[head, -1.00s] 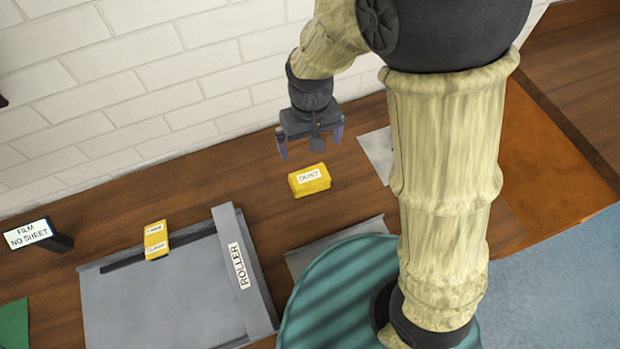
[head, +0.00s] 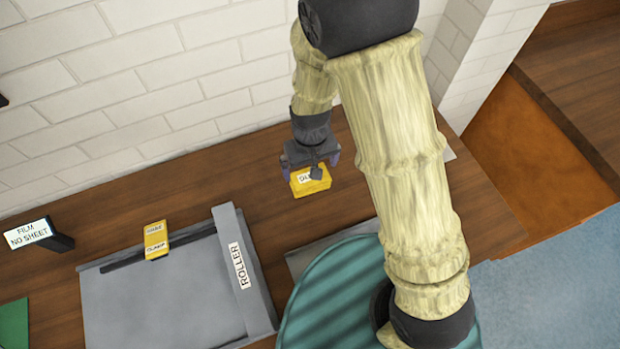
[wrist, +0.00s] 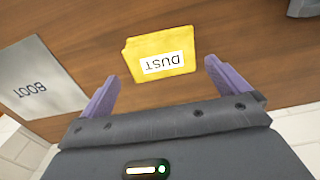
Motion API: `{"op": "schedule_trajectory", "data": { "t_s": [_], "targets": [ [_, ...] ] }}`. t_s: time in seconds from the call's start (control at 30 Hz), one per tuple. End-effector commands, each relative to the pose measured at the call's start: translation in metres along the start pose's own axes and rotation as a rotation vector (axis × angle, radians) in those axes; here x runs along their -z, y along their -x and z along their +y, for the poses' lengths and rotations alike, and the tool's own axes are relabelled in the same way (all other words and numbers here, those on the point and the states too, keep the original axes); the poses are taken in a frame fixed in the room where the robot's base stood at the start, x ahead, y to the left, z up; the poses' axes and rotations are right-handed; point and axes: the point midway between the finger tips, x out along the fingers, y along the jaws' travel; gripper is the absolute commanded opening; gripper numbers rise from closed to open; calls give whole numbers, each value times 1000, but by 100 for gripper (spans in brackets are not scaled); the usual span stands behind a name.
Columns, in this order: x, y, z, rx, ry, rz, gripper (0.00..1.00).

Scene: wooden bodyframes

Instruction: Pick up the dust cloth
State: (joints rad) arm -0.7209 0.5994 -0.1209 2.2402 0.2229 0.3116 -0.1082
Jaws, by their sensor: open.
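The dust cloth (head: 318,187) is a folded yellow block with a white label, lying on the wooden bench near the wall. In the wrist view the cloth (wrist: 148,44) shows its "DUST" label upside down, just beyond the fingertips and roughly centred between them. My gripper (head: 312,175) is open and empty above the cloth, partly covering its label in the head view. In the wrist view the two purple fingers of my gripper (wrist: 161,72) are spread wider than the cloth, with no visible contact.
A grey panel marked "BOOT" (wrist: 40,82) lies beside the cloth in the wrist view. A grey board (head: 150,300) with a "ROLLER" bar (head: 242,270) and a yellow clamp block (head: 156,240) lies left. The white brick wall (head: 180,80) is behind.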

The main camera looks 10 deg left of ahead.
Motion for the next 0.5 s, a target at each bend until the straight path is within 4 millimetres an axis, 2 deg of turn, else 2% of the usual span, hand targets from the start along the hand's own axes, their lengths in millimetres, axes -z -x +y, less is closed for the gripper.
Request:
{"op": "schedule_trajectory", "data": {
  "t_s": [0.17,0.4,0.5],
  "targets": [
    [-3,-14,-1,0,-1,-5,100],
    [-4,-45,-2,0,-1,-4,100],
    [-3,-51,-2,0,1,-2,100]
  ]
}}
